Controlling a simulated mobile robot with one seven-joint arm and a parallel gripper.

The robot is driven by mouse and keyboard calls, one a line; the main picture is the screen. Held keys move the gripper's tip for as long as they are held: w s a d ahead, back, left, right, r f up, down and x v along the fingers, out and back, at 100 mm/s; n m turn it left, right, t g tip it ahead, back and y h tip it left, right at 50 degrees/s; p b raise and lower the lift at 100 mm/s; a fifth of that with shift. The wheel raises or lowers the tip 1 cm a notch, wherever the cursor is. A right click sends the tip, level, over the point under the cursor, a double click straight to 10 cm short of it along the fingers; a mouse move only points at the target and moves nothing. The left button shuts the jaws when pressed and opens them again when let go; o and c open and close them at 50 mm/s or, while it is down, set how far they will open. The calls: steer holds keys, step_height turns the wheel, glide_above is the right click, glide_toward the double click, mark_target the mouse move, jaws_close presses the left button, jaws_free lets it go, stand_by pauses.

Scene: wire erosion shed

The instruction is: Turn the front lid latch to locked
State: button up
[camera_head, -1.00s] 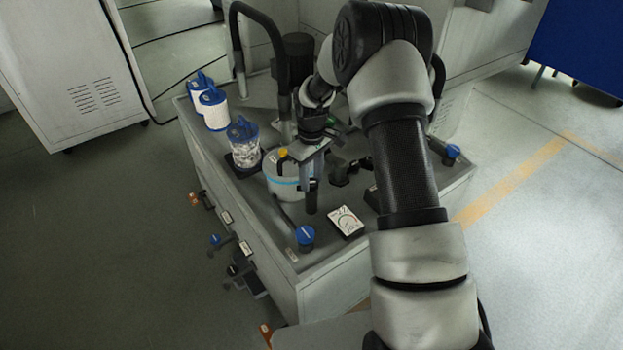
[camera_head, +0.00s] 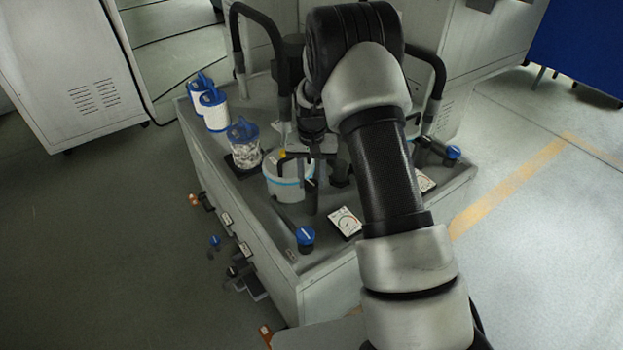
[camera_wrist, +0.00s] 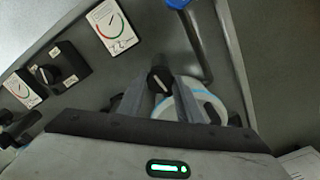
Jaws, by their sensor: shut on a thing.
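In the wrist view a black knob with a white mark (camera_wrist: 160,78) stands between my two fingers; I take it for the front lid latch. My gripper (camera_wrist: 158,92) is shut on this knob, a finger on each side. The knob's lower part and base are hidden. A white pot with a blue band (camera_wrist: 205,99) is right beside and partly behind the fingers. In the head view the pot (camera_head: 283,188) stands on the grey bench top, and my gripper (camera_head: 316,185) is just right of it, partly hidden by my arm.
A blue-ended lever (camera_head: 305,236) and a gauge (camera_head: 345,223) lie toward the bench front. Blue-lidded canisters (camera_head: 214,111) stand at left. Another black knob (camera_wrist: 46,75) and a second gauge (camera_wrist: 19,88) show in the wrist view. Black hoses (camera_head: 238,45) arch behind.

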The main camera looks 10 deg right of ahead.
mark_target(311, 183)
steer(key=shift+m, duration=0.6)
steer(key=o, duration=1)
steer(key=shift+o, duration=0.2)
step_height(311, 183, up, 18)
steer(key=p, duration=0.2)
steer(key=shift+f, duration=0.25)
